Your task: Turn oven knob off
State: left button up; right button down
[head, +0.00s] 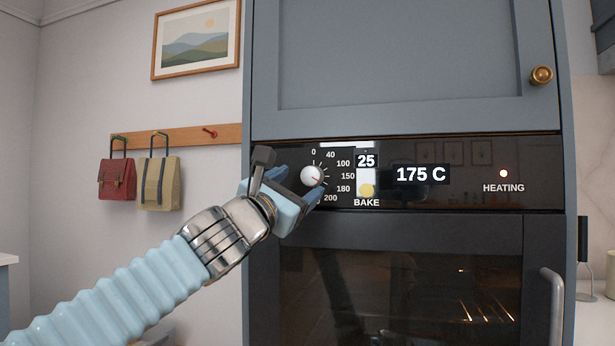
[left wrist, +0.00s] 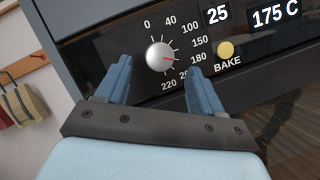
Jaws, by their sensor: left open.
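The oven knob (head: 312,176) is a round silver dial with a red pointer on the black control panel (head: 470,160). It also shows in the left wrist view (left wrist: 159,57), its red pointer toward the numbers between 150 and 180. The scale runs from 0 at the top round to 220. My right gripper is not in view.
A yellow BAKE button (head: 367,190) sits right of the knob under a 25 readout. The oven door (head: 400,270) with its vertical handle (head: 552,305) is below, a blue cabinet door (head: 400,60) above. Two bags (head: 160,184) hang on a wall rail at left.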

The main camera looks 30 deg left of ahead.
aim_at(310, 176)
pick_arm(q)
jog(key=x, duration=0.4)
jog(key=shift+w+p, duration=0.15)
jog(key=shift+p, duration=0.2)
